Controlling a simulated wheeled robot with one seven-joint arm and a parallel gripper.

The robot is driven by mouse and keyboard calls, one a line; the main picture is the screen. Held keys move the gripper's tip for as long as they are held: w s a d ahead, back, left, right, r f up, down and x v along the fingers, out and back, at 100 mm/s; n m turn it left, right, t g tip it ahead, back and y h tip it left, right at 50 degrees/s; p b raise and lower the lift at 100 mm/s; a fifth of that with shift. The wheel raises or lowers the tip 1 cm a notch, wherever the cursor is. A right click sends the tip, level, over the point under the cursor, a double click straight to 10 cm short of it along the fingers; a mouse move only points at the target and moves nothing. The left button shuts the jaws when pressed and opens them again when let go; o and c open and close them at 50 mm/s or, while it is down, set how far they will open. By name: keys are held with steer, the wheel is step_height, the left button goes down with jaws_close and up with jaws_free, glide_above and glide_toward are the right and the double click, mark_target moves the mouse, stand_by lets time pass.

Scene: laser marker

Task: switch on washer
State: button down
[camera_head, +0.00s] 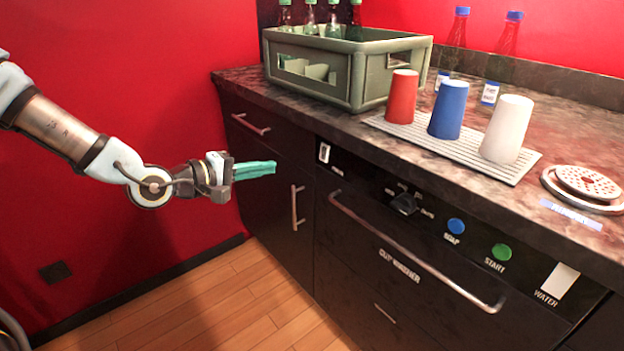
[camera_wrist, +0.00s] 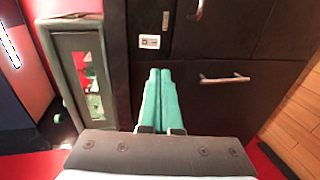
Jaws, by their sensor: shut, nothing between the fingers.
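The black cup washer (camera_head: 400,253) is built in under the counter. Its panel has a small white-framed switch (camera_head: 324,152) at the left end, a black knob (camera_head: 404,203), a blue soap button (camera_head: 456,226), a green start button (camera_head: 501,251) and a white water panel (camera_head: 557,284). My gripper (camera_head: 274,168) is shut and empty, left of the washer, apart from the panel, its teal fingers pointing right. In the wrist view the shut fingers (camera_wrist: 160,72) point up, just below a small white plate (camera_wrist: 149,41) that looks like the same switch.
A grey-green crate (camera_head: 310,72) with bottles stands on the counter above. Red, blue and white cups stand upside down on a ridged tray (camera_head: 470,152). A round drain (camera_head: 586,183) is at right. Cabinet handles (camera_head: 296,205) and the washer's long handle (camera_head: 400,250) stick out. Floor is clear.

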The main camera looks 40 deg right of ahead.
mark_target(323, 159)
steer(key=shift+s+a+f+h+b, duration=0.3)
steer(key=shift+a+h+b, duration=0.1)
steer(key=shift+h, duration=0.1)
steer(key=d, duration=0.4)
steer(key=d+f, duration=0.1)
steer(key=d, duration=0.4)
steer(key=d+f, duration=0.1)
steer(key=d, duration=0.3)
steer(key=shift+s+d+p, duration=0.3)
steer(key=shift+s+p, duration=0.1)
steer(key=shift+d+f, duration=0.1)
